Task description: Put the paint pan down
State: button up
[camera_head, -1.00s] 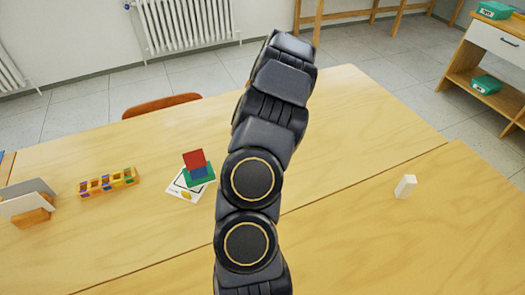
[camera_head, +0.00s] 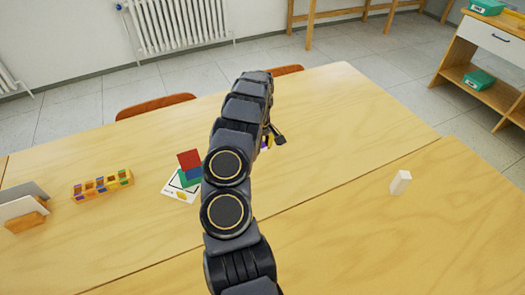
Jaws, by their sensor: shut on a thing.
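My gripper (camera_head: 277,137) shows only in part, just right of my arm over the far middle of the table. A small yellow and purple piece, seemingly the paint pan (camera_head: 265,143), shows beside the fingers, and the gripper is shut on it. My arm hides most of it, and I cannot tell whether it touches the table. The yellow wooden rack (camera_head: 103,186) with several coloured pans lies on the left of the table.
A white block (camera_head: 400,182) stands at right. A holder with grey and white panels (camera_head: 24,211) is at far left. The table's (camera_head: 350,120) right side is mostly clear.

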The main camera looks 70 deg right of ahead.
aim_at(262, 156)
jog(key=shift+d+f, duration=0.1)
jog(key=shift+f, duration=1.45)
jog(key=shift+f, duration=0.15)
jog(key=o, duration=0.7)
jog(key=shift+o, duration=0.2)
notch_tip(262, 156, up, 12)
jog(key=shift+r, duration=0.2)
jog(key=shift+w, duration=0.15)
